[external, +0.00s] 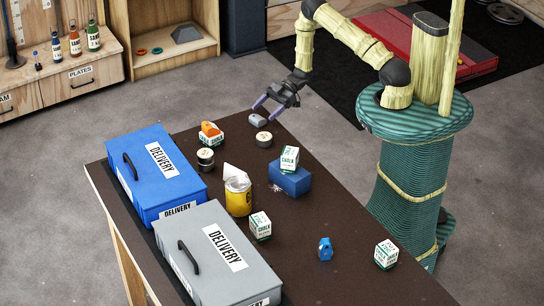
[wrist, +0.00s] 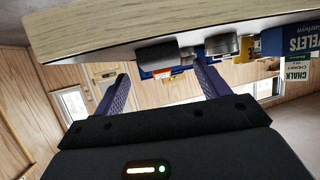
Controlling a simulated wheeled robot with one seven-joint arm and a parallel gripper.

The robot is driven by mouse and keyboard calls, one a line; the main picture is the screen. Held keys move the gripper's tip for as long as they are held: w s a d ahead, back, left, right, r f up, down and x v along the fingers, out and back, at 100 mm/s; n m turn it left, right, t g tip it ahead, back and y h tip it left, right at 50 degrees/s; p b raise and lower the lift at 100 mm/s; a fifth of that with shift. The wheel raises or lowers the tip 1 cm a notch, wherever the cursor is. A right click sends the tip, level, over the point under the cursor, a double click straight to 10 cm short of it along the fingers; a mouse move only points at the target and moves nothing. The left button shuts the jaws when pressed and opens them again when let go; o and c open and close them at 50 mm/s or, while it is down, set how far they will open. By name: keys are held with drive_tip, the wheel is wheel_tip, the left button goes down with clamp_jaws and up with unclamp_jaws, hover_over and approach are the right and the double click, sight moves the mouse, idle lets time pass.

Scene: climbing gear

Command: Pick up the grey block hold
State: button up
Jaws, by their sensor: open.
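The grey block hold (external: 256,121) is a small rounded grey block lying near the far edge of the dark table. In the wrist view the scene is upside down, and the hold shows as a dark grey block (wrist: 157,52) at the table edge. My gripper (external: 267,110) is open and empty, just beyond and above the hold in the external view. In the wrist view its purple fingers (wrist: 161,72) point toward the table edge, with the hold between their lines and apart from them.
A blue block (external: 290,180) carries another chalk box. A yellow tub (external: 238,193), blue delivery box (external: 155,172) and grey delivery box (external: 218,255) stand farther off. The table's right side has free room.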

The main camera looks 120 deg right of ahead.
sight(259, 116)
drive_tip(key=p+x, duration=0.1)
drive_tip(key=x, duration=0.4)
drive_tip(key=shift+p, duration=0.3)
drive_tip(key=shift+c, duration=0.4)
drive_tip(key=c, duration=1)
